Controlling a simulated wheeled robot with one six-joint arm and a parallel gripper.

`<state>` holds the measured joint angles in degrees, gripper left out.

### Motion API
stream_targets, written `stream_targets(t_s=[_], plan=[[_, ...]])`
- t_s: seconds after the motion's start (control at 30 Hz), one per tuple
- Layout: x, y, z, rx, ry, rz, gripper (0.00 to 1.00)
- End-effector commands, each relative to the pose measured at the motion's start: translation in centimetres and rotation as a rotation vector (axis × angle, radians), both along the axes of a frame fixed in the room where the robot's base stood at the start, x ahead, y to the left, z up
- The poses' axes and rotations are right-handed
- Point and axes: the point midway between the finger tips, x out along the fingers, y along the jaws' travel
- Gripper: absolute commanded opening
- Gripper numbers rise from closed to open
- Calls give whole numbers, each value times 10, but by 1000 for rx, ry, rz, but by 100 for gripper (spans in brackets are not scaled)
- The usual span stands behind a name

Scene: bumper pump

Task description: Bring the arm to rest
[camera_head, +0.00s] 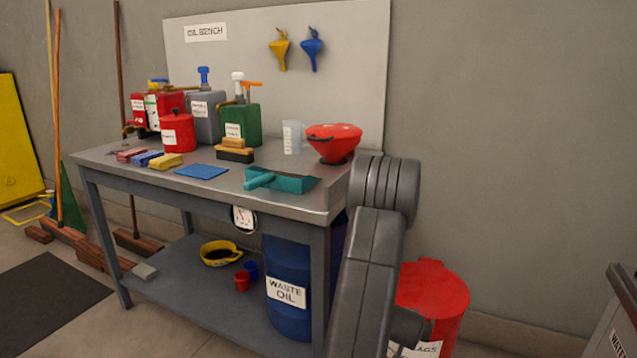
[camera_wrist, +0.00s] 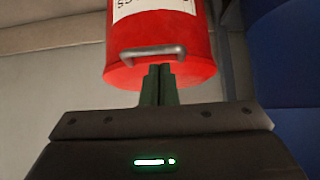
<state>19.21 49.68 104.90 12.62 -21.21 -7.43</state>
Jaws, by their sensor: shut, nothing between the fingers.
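My arm shows in the head view as grey links standing in front of the workbench's right end. The fingers are hidden in that view. In the wrist view my gripper (camera_wrist: 159,72) is shut, with its two dark fingers together and nothing between them. Beyond the fingertips stands a red bin (camera_wrist: 190,50) with a grey handle and a white label. The same red bin (camera_head: 437,290) shows in the head view, on the floor right of the bench and partly behind my arm. I cannot tell whether the fingertips touch the bin.
The workbench (camera_head: 225,192) carries several pump cans, a red funnel (camera_head: 334,141) and a teal dustpan (camera_head: 282,181). A blue waste oil drum (camera_head: 288,310) stands below. The wall space above the bin is clear.

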Motion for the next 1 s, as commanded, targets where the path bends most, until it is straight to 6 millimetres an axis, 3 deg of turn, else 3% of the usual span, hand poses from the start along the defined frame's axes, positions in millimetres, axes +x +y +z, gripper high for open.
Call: stream_targets(t_s=[0.27, 0.5, 1.0], plan=[[41, -20, 7, 0, -1, -1, 0], [38, -15, -15, 7, 14, -1, 0], [37, -12, -15, 7, 17, 4, 0]])
